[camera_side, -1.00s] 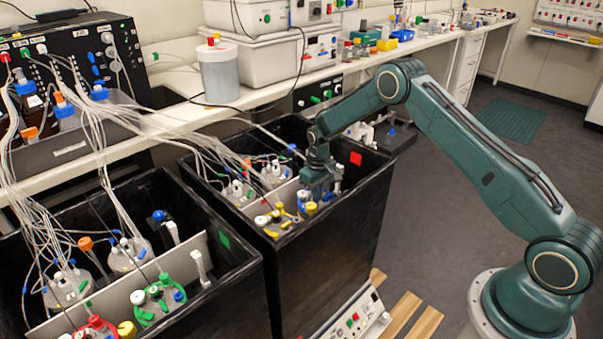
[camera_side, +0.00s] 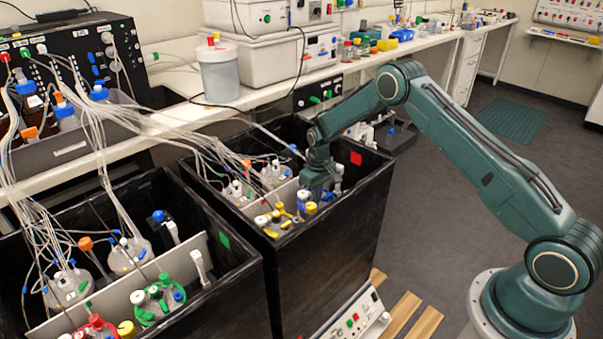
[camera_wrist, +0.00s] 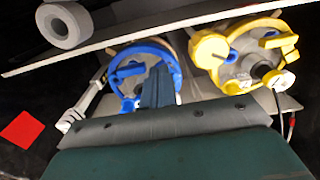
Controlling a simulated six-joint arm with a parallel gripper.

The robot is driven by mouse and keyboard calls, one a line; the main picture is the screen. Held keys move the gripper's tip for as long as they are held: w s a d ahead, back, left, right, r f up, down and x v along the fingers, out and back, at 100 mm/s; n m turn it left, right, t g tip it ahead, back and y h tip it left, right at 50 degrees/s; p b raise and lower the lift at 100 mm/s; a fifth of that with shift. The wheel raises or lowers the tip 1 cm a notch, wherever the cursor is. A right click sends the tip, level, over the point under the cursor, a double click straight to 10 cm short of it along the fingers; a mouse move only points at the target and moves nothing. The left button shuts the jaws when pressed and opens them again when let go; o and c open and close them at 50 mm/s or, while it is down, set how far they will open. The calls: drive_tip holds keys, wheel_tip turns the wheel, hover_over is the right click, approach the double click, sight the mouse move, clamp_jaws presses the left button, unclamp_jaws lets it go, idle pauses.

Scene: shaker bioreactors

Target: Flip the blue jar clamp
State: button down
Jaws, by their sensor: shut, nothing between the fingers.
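The blue jar clamp (camera_wrist: 168,56) is a blue ring around the top of a jar, left of centre in the wrist view. My gripper (camera_wrist: 157,80) is shut, with its narrow fingers over the near side of the ring and hiding part of it. I cannot tell whether the fingers touch the clamp. In the side view my gripper (camera_side: 316,192) reaches down into the right black box, and it hides most of the blue-clamped jar.
A jar with a yellow clamp (camera_wrist: 208,48) stands close on the right in the wrist view. A pale divider plate (camera_wrist: 100,43) runs behind both jars. A white handle (camera_wrist: 86,100) is at the left. The black box walls (camera_side: 345,215) surround the gripper.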

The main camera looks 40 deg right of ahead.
drive_tip(key=shift+f, duration=0.85)
idle(0.7)
drive_tip(key=shift+r, duration=3.55)
